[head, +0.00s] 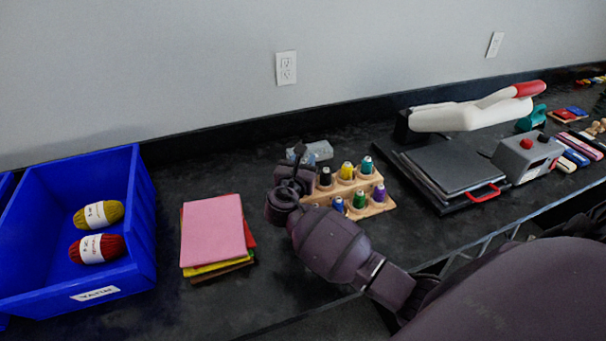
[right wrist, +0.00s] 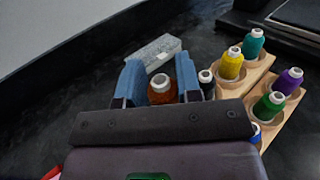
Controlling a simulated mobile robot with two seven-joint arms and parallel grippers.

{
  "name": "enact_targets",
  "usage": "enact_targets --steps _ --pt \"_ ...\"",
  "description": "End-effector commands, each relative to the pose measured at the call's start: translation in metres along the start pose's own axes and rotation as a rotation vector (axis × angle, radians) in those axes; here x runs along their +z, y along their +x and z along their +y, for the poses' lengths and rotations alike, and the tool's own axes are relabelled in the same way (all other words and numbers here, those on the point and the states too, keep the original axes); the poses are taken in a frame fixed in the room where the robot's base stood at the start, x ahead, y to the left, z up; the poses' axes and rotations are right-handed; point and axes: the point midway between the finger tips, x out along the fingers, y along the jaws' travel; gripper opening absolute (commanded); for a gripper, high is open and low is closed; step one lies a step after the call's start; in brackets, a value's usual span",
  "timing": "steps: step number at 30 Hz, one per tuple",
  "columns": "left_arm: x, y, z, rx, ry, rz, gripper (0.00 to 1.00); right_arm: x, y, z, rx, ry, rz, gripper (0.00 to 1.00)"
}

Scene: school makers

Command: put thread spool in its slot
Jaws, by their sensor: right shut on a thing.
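My right gripper (head: 291,178) is over the counter at the left end of the wooden spool rack (head: 378,209). In the right wrist view its two blue fingers (right wrist: 160,78) are shut on a brown-orange thread spool (right wrist: 162,92), upright between them. In the head view my gripper hides this spool. The two-tier rack (right wrist: 262,72) holds several spools: black (head: 325,177), yellow (head: 347,170), teal (head: 367,165), green (head: 359,199), purple (head: 379,193) and a blue one (head: 338,204). The held spool is beside the black one; whether it touches the rack is unclear. My left gripper is out of view.
Stacked coloured sheets (head: 213,230) and a blue bin (head: 140,245) with yarn are left. A heat press (head: 455,165) stands right of the rack.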

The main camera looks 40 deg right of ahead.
Motion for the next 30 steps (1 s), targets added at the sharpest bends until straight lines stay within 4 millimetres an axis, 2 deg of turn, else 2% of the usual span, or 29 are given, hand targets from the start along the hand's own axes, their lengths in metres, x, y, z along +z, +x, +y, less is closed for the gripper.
enact_targets --steps 8,14,25,26,30 --pt "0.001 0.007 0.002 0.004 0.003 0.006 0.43 -0.038 0.0 0.0 0.001 -0.005 0.003 0.1" --pt "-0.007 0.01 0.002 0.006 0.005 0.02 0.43 -0.038 0.0 0.0 0.001 -0.002 0.001 0.1" --pt "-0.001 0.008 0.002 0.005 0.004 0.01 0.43 -0.045 0.0 0.0 0.001 -0.001 0.001 0.1" --pt "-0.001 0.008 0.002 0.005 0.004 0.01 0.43 -0.046 0.0 0.0 0.001 -0.001 0.001 0.34" --pt "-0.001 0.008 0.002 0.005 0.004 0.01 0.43 -0.045 0.0 0.0 0.001 -0.001 0.001 0.55"
